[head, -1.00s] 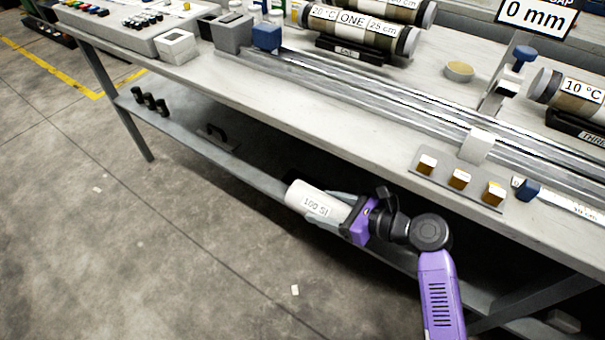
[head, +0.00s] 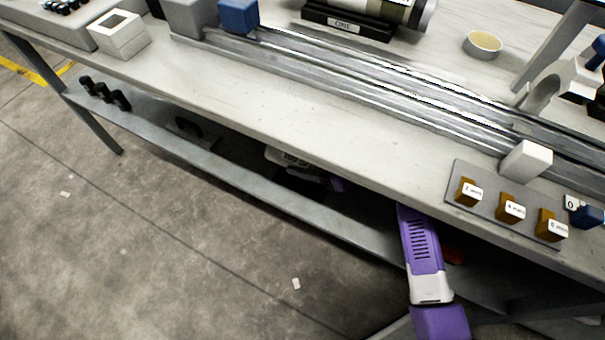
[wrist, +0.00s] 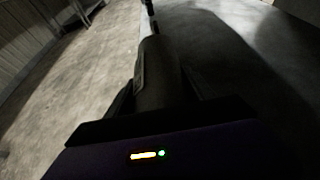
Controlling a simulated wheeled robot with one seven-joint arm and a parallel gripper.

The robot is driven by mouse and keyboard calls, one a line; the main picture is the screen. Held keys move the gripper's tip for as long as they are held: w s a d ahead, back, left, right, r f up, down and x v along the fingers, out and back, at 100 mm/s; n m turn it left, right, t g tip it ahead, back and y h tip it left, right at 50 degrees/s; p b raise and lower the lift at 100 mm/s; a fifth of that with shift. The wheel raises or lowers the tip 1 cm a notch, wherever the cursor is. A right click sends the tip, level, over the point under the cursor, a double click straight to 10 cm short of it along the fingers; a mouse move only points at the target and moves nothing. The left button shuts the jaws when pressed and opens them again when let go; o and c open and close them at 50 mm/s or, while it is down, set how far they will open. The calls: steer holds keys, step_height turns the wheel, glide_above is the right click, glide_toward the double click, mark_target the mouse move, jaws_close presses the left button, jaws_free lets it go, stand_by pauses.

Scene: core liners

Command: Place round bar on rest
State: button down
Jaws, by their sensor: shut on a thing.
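The pale round bar (head: 290,157), with dark lettering on it, is under the bench top in the head view, over the lower shelf. The bench edge hides part of it. In the wrist view the bar (wrist: 158,72) is dark and points away from me between the fingers. My gripper (head: 318,176) is shut on the bar and mostly hidden under the bench; its fingers also show dark in the wrist view (wrist: 158,95). A black curved piece (head: 188,127) on the lower shelf may be the rest; I cannot tell whether the bar touches anything.
The bench top (head: 330,155) is close above my arm. Metal rails (head: 370,85) and a plate with small labelled blocks (head: 508,210) are on top. The floor in front is mostly clear.

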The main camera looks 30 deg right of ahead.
step_height(320, 180, down, 8)
steer(key=b, duration=0.3)
steer(key=shift+r, duration=0.15)
steer(key=shift+c, duration=1.8)
jaws_free()
steer(key=shift+f, duration=0.2)
steer(key=shift+r, duration=0.1)
steer(key=shift+s+d+r, duration=0.15)
steer(key=shift+s+r, duration=0.05)
steer(key=p+v, duration=0.4)
steer(key=v, duration=0.6)
steer(key=shift+s, duration=0.1)
steer(key=shift+s+d+r, duration=0.1)
steer(key=shift+s+d, duration=0.3)
steer(key=shift+s, duration=0.15)
